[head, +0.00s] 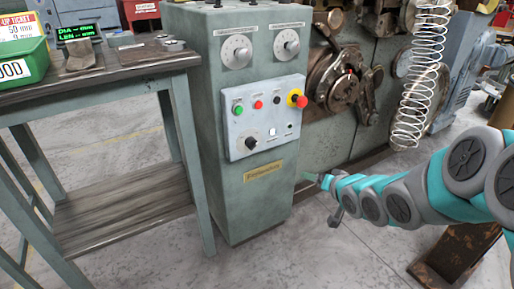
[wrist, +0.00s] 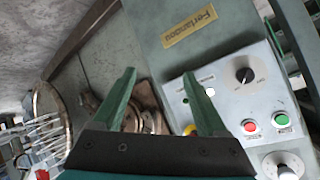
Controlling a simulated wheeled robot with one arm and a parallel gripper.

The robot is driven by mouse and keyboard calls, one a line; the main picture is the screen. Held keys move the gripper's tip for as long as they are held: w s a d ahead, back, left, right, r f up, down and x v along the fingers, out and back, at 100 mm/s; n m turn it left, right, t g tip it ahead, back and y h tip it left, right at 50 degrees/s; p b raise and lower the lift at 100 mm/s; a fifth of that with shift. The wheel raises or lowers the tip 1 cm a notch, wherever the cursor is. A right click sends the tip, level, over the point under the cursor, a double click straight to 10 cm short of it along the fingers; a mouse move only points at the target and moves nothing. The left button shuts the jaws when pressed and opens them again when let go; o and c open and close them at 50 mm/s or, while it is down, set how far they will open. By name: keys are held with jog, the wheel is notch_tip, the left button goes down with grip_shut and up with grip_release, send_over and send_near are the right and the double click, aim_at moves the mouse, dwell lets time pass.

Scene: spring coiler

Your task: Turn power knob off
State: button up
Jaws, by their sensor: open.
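The power knob (head: 251,143) is a black round knob at the lower left of the light grey control panel (head: 262,118) on the green-grey cabinet. In the wrist view the same black knob (wrist: 244,75) shows on the panel, to the right of my right finger. My gripper (wrist: 160,78) is open and empty, with two green fingers spread apart. In the head view my gripper (head: 314,178) is to the right of the cabinet and lower than the knob, apart from it. The direction of the knob's pointer is too small to read surely.
The panel also carries a green button (head: 238,109), a red button (head: 258,104) and a red emergency stop (head: 298,100) on yellow. Two dials (head: 236,51) sit above. A wooden-topped bench (head: 110,65) stands left. A white coil spring (head: 418,85) hangs right, near my arm.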

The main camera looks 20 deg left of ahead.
jog(key=w+a+r+y, duration=0.15)
jog(key=a+y, duration=0.25)
jog(key=a, duration=0.4)
jog(key=y, duration=0.4)
send_near(252, 144)
jog(key=x, duration=0.8)
jog(key=shift+w+m, duration=0.3)
jog(key=shift+w, duration=0.05)
jog(key=shift+a+f, duration=0.1)
jog(key=shift+f, duration=0.1)
jog(key=shift+c, duration=0.4)
grip_shut()
